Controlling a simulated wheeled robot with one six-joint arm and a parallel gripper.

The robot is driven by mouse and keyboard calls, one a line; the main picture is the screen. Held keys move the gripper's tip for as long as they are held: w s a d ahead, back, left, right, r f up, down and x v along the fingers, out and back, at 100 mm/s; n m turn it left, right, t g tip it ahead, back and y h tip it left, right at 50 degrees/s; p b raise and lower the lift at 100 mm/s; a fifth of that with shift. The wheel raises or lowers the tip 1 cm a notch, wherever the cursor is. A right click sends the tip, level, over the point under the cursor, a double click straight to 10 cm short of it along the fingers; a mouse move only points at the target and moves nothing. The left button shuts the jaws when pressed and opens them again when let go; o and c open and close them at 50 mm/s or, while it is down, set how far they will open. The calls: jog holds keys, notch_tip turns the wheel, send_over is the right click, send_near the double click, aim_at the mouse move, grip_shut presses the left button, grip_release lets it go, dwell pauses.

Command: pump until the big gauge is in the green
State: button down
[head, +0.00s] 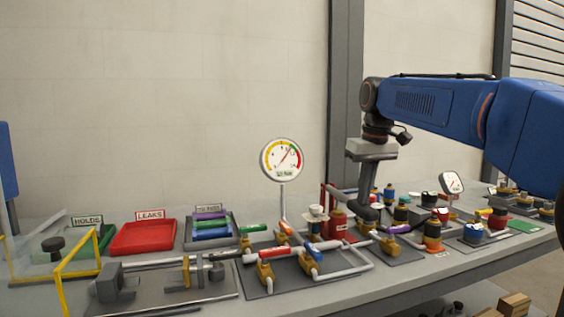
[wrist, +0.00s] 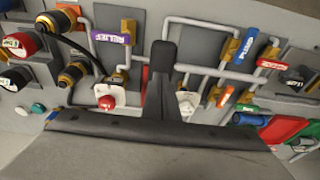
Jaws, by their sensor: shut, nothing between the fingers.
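The big gauge (head: 282,160) stands on a thin post behind the pipework in the head view. Its needle points to the upper right; the exact colour band under the tip is too small to tell. A red body with a pale label (head: 338,226), perhaps the pump, stands right of the post, with a thin red upright beside it. My gripper (head: 368,214) is shut and points down just right of this red body. Whether they touch cannot be told. In the wrist view my gripper (wrist: 163,55) is shut and empty, hiding part of the pipework behind it.
Valves with coloured handles and grey pipes crowd the bench around my gripper. A smaller gauge (head: 452,183) stands to the right. A red tray (head: 144,237), a bin of coloured handles (head: 212,243) and a yellow frame (head: 76,268) are at left. Above the pipework is free room.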

jog(key=shift+x, duration=0.8)
jog(key=w+v, duration=0.1)
jog(key=v, duration=0.7)
jog(key=shift+a+r, duration=0.2)
jog(key=shift+r, duration=0.15)
jog(key=shift+w, duration=0.1)
jog(key=v, duration=0.3)
jog(key=w+v, duration=0.1)
jog(key=shift+s+a+r, duration=0.1)
jog(key=shift+a+r, duration=0.05)
jog(key=shift+r, duration=0.35)
